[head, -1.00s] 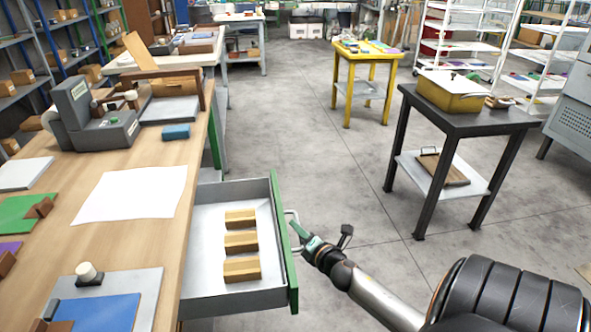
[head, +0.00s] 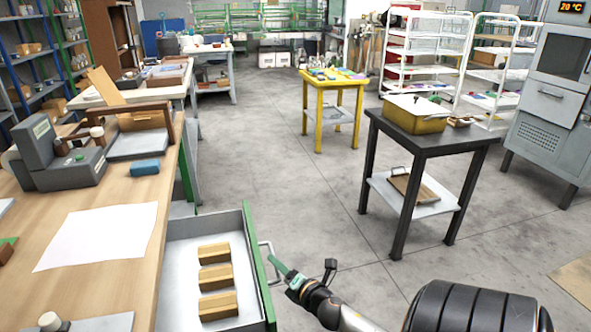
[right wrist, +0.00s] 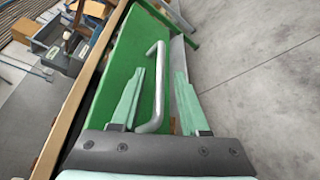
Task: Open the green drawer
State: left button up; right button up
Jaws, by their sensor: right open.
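The green drawer (head: 258,268) is pulled out from under the workbench, with its grey inside showing. Three wooden blocks (head: 215,278) lie in it. Its silver handle (head: 268,258) is on the green front. In the right wrist view the handle (right wrist: 157,75) runs between the two pale green fingers of my right gripper (right wrist: 160,74), which are spread apart. In the head view my right gripper (head: 281,270) is right at the handle. Whether a finger touches the handle I cannot tell. My left gripper is not in view.
The wooden workbench (head: 105,262) at left holds a white sheet (head: 98,236), a grey machine (head: 50,155) and a blue block (head: 145,167). A black table (head: 430,143) and a yellow table (head: 333,83) stand beyond. The grey floor between is clear.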

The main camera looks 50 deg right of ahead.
jog(key=v, duration=0.9)
jog(key=shift+s, duration=0.2)
